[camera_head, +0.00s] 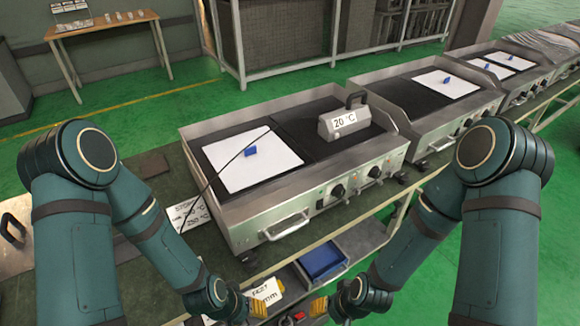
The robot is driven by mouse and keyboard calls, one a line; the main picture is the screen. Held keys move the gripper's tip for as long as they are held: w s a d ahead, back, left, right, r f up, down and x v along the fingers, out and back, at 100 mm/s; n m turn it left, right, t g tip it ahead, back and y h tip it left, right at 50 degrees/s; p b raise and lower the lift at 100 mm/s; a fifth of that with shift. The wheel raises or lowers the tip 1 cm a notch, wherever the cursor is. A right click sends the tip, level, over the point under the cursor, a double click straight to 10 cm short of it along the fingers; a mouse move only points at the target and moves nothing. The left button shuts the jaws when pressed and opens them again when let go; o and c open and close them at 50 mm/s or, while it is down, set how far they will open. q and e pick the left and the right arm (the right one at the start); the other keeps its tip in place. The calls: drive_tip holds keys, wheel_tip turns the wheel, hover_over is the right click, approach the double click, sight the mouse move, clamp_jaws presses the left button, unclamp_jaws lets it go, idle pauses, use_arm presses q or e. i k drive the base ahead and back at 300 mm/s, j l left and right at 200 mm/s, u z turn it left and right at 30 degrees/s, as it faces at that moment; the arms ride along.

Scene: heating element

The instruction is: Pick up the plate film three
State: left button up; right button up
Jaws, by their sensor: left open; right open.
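A white film sheet with a blue tab (225,167) lies on the left half of the nearest hot plate (312,150). Similar white sheets with blue tabs lie on the second hot plate (455,88) and on the third unit (490,68), which has another sheet (512,60) beside it. I cannot tell from any marking which is film three. My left gripper (267,293), with yellow fingertips, is open in front of and below the nearest hot plate, by a white printed card. My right gripper (318,307) is open just right of it. Both are apart from the sheets.
A grey handled block labelled 20 °C (345,122) sits on the nearest plate's right half. A thin dark cable or rod crosses the left sheet. A blue bin (322,261) is on the lower shelf. Printed cards (188,213) lie left of the unit. A wooden table (105,25) stands far left.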

sight(451, 86)
drive_tip(key=i+l, duration=0.1)
drive_tip(key=l, duration=0.55)
drive_tip(key=i+l, duration=0.1)
drive_tip(key=l, duration=0.5)
drive_tip(key=i+l+u, duration=0.1)
drive_tip(key=l, duration=0.55)
drive_tip(key=i+l, duration=0.15)
drive_tip(key=l, duration=0.3)
drive_tip(key=i+l, duration=0.15)
drive_tip(key=l, duration=0.35)
drive_tip(key=i+l+u, duration=0.1)
drive_tip(key=l, duration=0.35)
drive_tip(key=i+l, duration=0.2)
drive_tip(key=l, duration=0.25)
drive_tip(key=i+l+u, duration=0.1)
drive_tip(key=l, duration=0.4)
drive_tip(key=i+l, duration=0.15)
drive_tip(key=l, duration=0.3)
drive_tip(key=i+l, duration=0.15)
drive_tip(key=l, duration=0.35)
drive_tip(key=i+l+u, duration=0.1)
drive_tip(key=l, duration=0.4)
